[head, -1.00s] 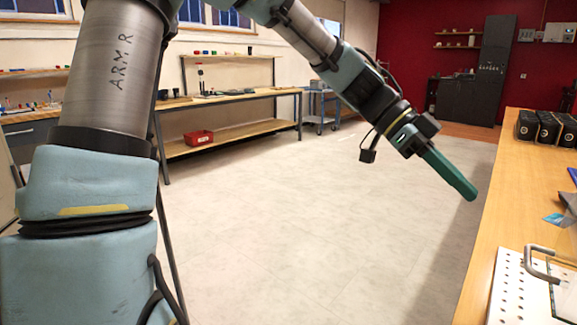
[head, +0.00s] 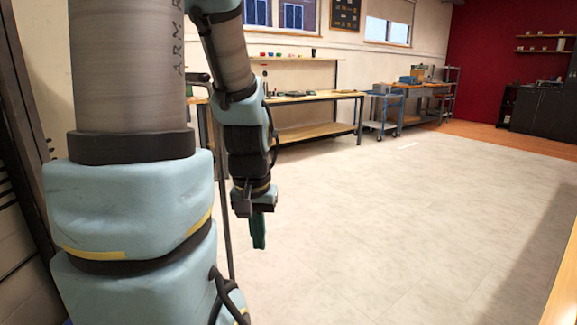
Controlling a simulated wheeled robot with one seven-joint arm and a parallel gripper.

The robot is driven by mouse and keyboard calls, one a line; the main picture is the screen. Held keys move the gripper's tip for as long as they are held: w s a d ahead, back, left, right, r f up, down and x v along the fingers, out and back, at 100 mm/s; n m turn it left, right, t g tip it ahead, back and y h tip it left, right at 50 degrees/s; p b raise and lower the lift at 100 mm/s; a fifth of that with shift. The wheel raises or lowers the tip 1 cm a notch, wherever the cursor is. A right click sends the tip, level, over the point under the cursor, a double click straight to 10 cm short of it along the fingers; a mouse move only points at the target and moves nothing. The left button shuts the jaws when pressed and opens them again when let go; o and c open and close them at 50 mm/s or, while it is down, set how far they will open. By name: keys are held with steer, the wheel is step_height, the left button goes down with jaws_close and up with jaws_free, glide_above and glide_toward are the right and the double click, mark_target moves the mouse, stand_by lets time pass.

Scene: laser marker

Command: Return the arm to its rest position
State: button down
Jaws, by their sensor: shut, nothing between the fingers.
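My arm stands at the left of the head view, folded so that its forearm hangs down beside the upper column. My gripper (head: 258,232) is at the lower end of the forearm, pointing down over the open floor. Its green fingers are together, with nothing seen between them. It touches nothing that I can see. Part of the arm is hidden behind the thick column.
A long wooden workbench (head: 318,96) with small items runs along the back wall. A blue cart (head: 382,110) stands at its right end. The pale floor (head: 400,220) is clear. A wooden table edge (head: 566,290) shows at the lower right.

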step_height(320, 180, up, 14)
steer(key=p, duration=1.4)
steer(key=shift+a+r, duration=0.2)
steer(key=shift+a, duration=0.15)
steer(key=shift+s+d, duration=0.1)
steer(key=shift+d, duration=0.05)
